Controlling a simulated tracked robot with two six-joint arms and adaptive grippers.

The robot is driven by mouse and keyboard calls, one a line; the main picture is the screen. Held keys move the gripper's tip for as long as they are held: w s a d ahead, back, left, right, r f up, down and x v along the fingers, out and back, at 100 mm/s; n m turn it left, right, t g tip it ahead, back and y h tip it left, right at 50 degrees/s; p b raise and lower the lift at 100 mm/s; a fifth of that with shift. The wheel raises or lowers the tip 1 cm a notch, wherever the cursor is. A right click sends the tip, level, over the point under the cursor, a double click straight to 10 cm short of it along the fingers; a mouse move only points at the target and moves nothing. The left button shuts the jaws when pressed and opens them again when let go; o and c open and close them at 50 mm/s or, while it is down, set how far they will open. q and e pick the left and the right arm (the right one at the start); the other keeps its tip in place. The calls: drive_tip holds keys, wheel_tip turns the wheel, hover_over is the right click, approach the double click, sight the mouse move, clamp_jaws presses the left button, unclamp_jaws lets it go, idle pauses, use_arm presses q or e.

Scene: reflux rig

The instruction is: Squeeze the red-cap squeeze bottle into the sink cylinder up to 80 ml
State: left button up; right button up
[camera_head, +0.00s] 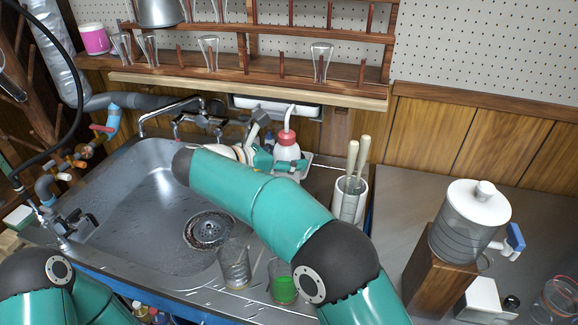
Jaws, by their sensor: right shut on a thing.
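The red-cap squeeze bottle (288,153) stands upright at the back right edge of the sink, with a red cap and a pale spout rising above it. My right gripper (279,163) is shut on the bottle's body; my own forearm hides part of the grip. A clear glass vessel (234,267) stands at the sink's front rim, and a glass with green liquid (283,287) stands to its right. I cannot tell which vessel is the sink cylinder, and no graduation can be read. My left gripper is out of view; only part of my left arm shows at lower left.
The steel sink (150,215) has a faucet (165,110) at its back and a drain (210,231). A white holder with wooden-handled tools (348,205) stands right of the bottle. A white-lidded container (470,225) sits on a wooden block farther right. Glassware hangs on the rack above.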

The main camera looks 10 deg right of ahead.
sight(291, 153)
drive_tip(key=shift+r+p, duration=0.45)
drive_tip(key=shift+r, duration=1)
drive_tip(key=shift+s+r+p, duration=0.15)
drive_tip(key=shift+r+p, duration=0.25)
drive_tip(key=shift+p, duration=0.2)
drive_tip(key=p, duration=0.1)
drive_tip(key=s+p, duration=0.1)
drive_tip(key=p, duration=0.1)
drive_tip(key=s+r+n+y+p, duration=0.1)
drive_tip(key=shift+d+g+p, duration=0.25)
drive_tip(key=shift+g+p, duration=0.15)
drive_tip(key=s+d+f+g+y+p, duration=0.1)
drive_tip(key=s+d+g+p, duration=0.1)
drive_tip(key=s+p, duration=0.4)
drive_tip(key=s+d+f+g+y+p, duration=0.1)
drive_tip(key=s+d+g+p, duration=0.2)
drive_tip(key=s, duration=1)
drive_tip(key=shift+s+d+n+p, duration=0.3)
drive_tip(key=shift+d+n+p, duration=0.15)
drive_tip(key=shift+p, duration=1.35)
drive_tip(key=shift+o, duration=0.6)
drive_tip(key=c, duration=0.7)
